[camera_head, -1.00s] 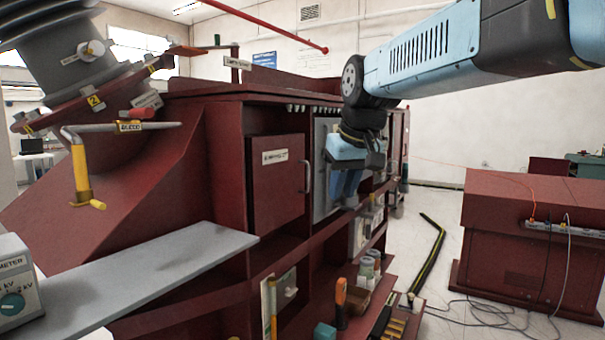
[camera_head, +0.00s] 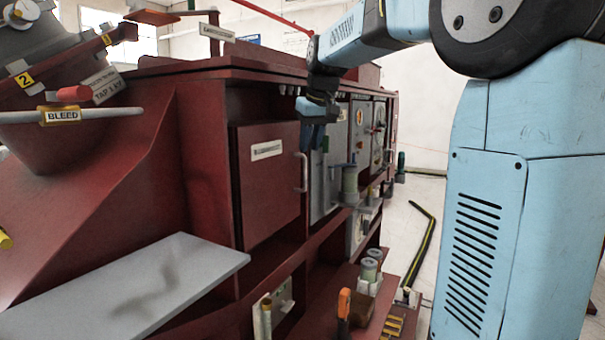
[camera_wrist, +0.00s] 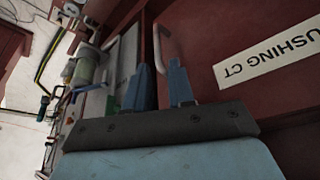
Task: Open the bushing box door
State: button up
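The bushing box door (camera_head: 268,185) is a dark red panel with a white label, closed flush in the red cabinet. Its light metal handle (camera_head: 303,172) is a vertical bar at the door's right edge. My gripper (camera_head: 309,147) is just above and beside the handle in the head view. In the wrist view my gripper (camera_wrist: 163,72) shows two blue fingers apart with a gap between them. The handle (camera_wrist: 162,48) appears beyond the fingertips there, roughly in line with the gap. I cannot tell whether they touch. The label (camera_wrist: 270,62) reads "USHING CT" upside down.
A grey panel (camera_head: 327,185) and a green-white cylinder (camera_head: 350,185) stand right of the door. A grey shelf (camera_head: 150,280) juts out at the lower left. Orange-handled tools and jars (camera_head: 369,270) sit on the lower ledge.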

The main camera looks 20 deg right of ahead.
aim_at(306, 167)
jog(key=x, duration=1)
jog(key=shift+d, duration=0.15)
grip_shut()
